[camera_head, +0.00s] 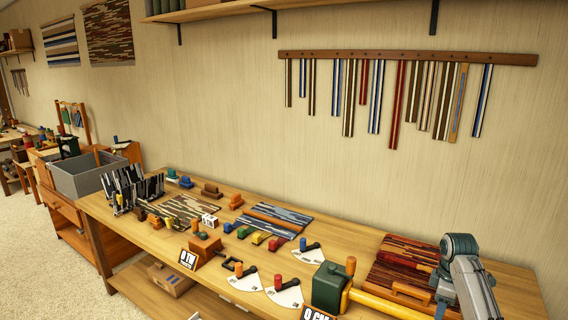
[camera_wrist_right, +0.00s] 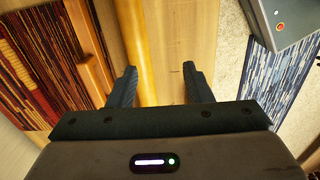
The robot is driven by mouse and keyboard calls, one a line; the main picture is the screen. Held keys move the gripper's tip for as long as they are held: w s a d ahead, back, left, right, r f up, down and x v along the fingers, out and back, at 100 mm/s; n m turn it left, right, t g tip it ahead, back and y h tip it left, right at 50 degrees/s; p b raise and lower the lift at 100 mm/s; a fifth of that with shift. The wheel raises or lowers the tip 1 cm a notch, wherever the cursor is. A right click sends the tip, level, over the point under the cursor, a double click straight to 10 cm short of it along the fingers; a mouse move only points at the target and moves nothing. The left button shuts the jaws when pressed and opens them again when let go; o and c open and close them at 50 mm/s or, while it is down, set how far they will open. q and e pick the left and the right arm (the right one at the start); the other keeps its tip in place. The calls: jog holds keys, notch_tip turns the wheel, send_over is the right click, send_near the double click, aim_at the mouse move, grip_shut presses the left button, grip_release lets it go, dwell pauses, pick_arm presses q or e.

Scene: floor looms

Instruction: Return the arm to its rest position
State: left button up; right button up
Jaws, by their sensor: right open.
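My right arm (camera_head: 462,262) comes in at the lower right of the head view, bent above the front of the workbench. Its gripper is not clearly seen there. In the right wrist view my right gripper (camera_wrist_right: 160,86) is open, its two dark fingers spread with nothing between them. Bare wood and a yellow bar (camera_wrist_right: 135,45) show beyond the fingers. My left arm and left gripper are not in view.
A red-striped woven mat (camera_head: 400,262) with a wooden-handled tool lies beside my right arm. A green block (camera_head: 328,287) with a yellow bar stands to its left. Several small tools and mats cover the workbench (camera_head: 345,238). A grey bin (camera_head: 85,180) stands at far left.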

jog(key=s+a+f+m+t, duration=0.1)
jog(key=s+a+f+m, duration=0.1)
jog(key=s+a+f, duration=0.45)
jog(key=s+a+f+m, duration=0.3)
jog(key=s+f, duration=0.4)
jog(key=s, duration=0.5)
jog(key=s+a+r+m+t, duration=0.1)
jog(key=s+a+r+m, duration=0.2)
jog(key=s, duration=0.8)
jog(key=s+a+r+m+t, duration=0.2)
jog(key=s+a+m, duration=0.1)
jog(key=s, duration=0.8)
notch_tip(320, 180, down, 34)
jog(key=d+r+g+b, duration=0.1)
jog(key=d+g+b, duration=0.1)
jog(key=d, duration=0.1)
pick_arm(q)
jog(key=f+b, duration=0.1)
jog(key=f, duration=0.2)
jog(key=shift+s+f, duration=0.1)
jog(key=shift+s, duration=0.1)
pick_arm(e)
jog(key=s+f+g, duration=0.1)
jog(key=s+f, duration=1.7)
jog(key=f, duration=0.1)
jog(key=shift+d+f+h, duration=0.2)
jog(key=shift+d+h, duration=0.1)
jog(key=shift+d, duration=0.05)
